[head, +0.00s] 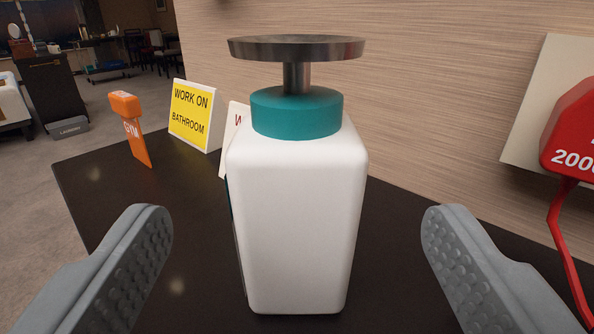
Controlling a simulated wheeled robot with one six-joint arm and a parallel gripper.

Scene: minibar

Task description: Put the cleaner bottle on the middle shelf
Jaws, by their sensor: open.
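A white bottle (297,225) with a teal collar (296,110) and a flat metal pump top (296,48) stands upright on a dark tabletop (395,285). It looks like the cleaner bottle. My gripper (297,232) is open, with one grey finger to the left of the bottle and one to the right. Clear gaps show between both fingers and the bottle. The fingers are nearer to the camera than the bottle. No middle shelf can be made out in this view.
An orange GYM tag (133,128) and a yellow "WORK ON BATHROOM" sign (192,115) stand behind left. Another white sign (235,130) is partly hidden by the bottle. A red device (575,130) with a red cord is at right. A wood-grain wall (430,80) rises behind.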

